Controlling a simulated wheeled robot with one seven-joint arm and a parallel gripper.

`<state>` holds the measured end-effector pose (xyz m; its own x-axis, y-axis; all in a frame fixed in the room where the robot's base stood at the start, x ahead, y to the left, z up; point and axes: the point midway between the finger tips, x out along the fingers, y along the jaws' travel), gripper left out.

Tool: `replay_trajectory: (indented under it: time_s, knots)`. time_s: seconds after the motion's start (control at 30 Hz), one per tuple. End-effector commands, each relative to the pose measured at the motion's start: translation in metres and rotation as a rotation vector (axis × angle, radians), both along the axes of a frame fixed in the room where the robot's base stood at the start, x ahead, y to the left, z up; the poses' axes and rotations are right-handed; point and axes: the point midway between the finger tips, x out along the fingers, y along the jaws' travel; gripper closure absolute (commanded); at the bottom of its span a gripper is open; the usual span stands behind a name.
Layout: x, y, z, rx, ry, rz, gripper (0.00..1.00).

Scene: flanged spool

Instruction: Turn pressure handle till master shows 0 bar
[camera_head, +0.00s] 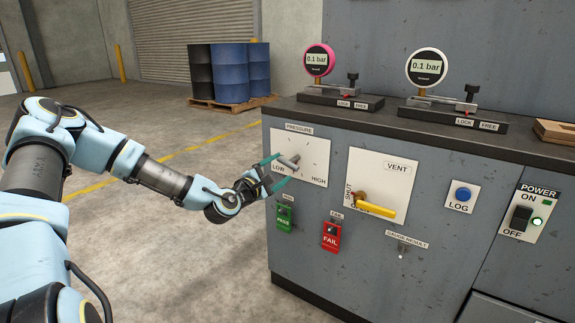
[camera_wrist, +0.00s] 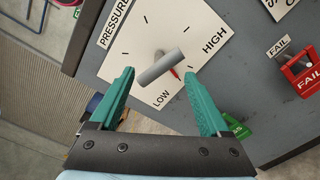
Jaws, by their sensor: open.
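The pressure handle (camera_head: 289,162) is a grey bar on a white plate marked PRESSURE, LOW and HIGH, on the cabinet front. In the wrist view the handle (camera_wrist: 160,67) has a red pointer near the LOW end of the scale. My gripper (camera_head: 275,171) is at the plate; in the wrist view its green fingers (camera_wrist: 160,90) are open, one on each side of the handle's near end, with gaps visible. Two gauges stand on the cabinet top: a pink-rimmed one (camera_head: 317,63) and a white-rimmed one (camera_head: 427,68). Both read 0.1 bar. Which is the master is not labelled legibly.
The VENT plate (camera_head: 392,165) with a yellow lever (camera_head: 376,210) is right of the pressure plate. Below are a green tag (camera_head: 285,219) and a red FAIL tag (camera_head: 331,236). A blue LOG button (camera_head: 463,194) and a POWER switch (camera_head: 521,218) are farther right.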

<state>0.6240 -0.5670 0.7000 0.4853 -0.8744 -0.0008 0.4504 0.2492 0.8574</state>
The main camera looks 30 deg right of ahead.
Motion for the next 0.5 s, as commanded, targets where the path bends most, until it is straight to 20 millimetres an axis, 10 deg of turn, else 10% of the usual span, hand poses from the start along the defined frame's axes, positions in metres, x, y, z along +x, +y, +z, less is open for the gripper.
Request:
replay_trajectory:
  time_s: [0.5]
  knots:
    - [-0.022, 0.039, 0.0, 0.0, 0.001, 0.0, 0.2]
